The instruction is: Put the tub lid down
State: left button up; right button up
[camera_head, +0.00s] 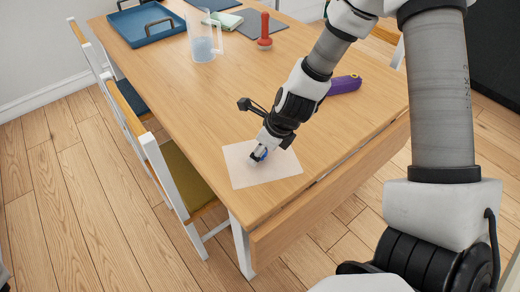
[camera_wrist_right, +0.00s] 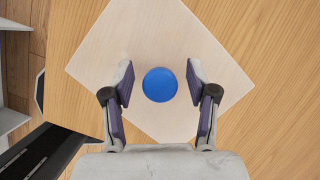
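A round blue lid (camera_wrist_right: 160,85) lies over the pale square mat (camera_wrist_right: 110,40) on the table. It shows as a small blue patch in the head view (camera_head: 262,153), partly hidden by my right gripper (camera_head: 257,157). In the right wrist view the two fingers of my right gripper (camera_wrist_right: 160,82) stand on either side of the lid, with a narrow gap on both sides. The gripper is open, close above the mat. My left gripper is not in view.
A purple object (camera_head: 345,84) lies right of my right arm. A clear jug (camera_head: 203,40), a red-handled item (camera_head: 265,32) and a blue tray (camera_head: 145,22) stand at the far end. Chairs (camera_head: 165,165) line the left edge. The table middle (camera_head: 210,100) is clear.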

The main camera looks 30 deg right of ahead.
jog(key=p+v, duration=1.2)
jog(key=shift+r, duration=0.15)
